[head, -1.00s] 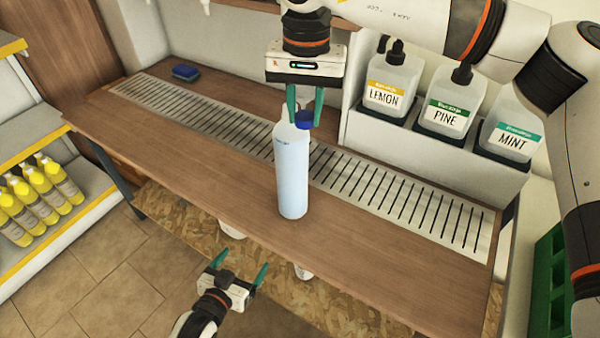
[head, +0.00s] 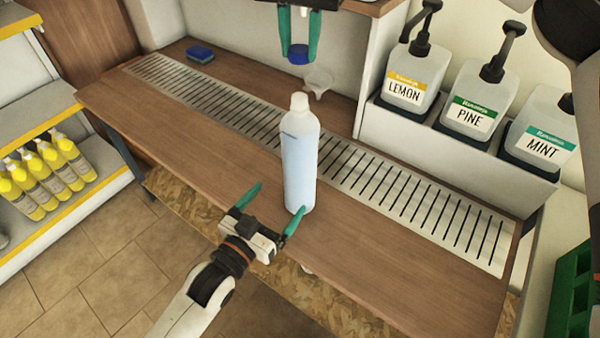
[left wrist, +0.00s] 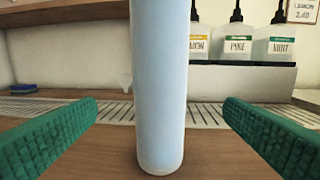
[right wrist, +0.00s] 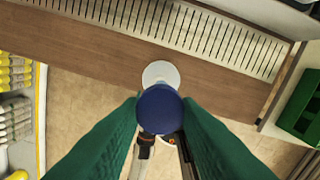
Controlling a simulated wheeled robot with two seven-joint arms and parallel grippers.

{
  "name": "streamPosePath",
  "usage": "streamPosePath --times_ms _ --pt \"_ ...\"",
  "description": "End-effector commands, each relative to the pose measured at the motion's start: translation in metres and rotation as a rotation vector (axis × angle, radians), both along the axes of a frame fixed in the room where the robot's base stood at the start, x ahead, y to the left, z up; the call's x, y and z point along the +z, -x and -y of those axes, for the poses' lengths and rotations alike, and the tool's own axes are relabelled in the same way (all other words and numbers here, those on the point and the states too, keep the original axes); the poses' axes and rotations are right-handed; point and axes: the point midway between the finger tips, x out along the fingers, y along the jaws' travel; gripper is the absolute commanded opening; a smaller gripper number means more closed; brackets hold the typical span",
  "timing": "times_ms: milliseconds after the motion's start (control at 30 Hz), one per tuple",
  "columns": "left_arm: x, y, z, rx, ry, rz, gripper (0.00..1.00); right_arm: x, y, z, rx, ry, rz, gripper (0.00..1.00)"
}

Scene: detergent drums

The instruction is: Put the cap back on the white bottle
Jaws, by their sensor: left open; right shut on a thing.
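The white bottle (head: 300,160) stands upright and uncapped on the wooden counter, in front of the drain grate. In the left wrist view the bottle (left wrist: 159,90) rises between the open fingers, a little beyond them. My left gripper (head: 275,212) is open, low over the counter, just left of the bottle's base and not closed on it. My right gripper (head: 298,50) is shut on the blue cap (head: 298,55), held in the air above the bottle. In the right wrist view the cap (right wrist: 160,108) is between the fingertips and hides part of what lies below.
A slotted metal grate (head: 370,185) runs along the counter (head: 200,150). A clear funnel (head: 318,82) and a blue sponge (head: 200,54) are at the back. LEMON, PINE and MINT pump bottles (head: 470,112) stand in a rack at right. Yellow bottles (head: 45,170) fill a left shelf.

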Motion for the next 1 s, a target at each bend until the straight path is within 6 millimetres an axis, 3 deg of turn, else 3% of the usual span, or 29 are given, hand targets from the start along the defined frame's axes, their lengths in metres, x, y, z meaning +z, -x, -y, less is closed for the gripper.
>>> streamPosePath --times_ms 300,500,1000 --pt "0.001 -0.053 0.032 0.0 0.001 0.002 0.92 0.0 0.0 0.0 0.001 0.0 0.0 0.09" --pt "0.0 -0.076 0.047 0.0 0.001 -0.001 0.92 0.0 0.0 0.0 0.001 0.0 0.0 0.09" --pt "0.0 -0.087 0.054 0.0 0.0 0.0 0.9 0.0 0.0 0.0 0.001 0.0 0.0 0.09"
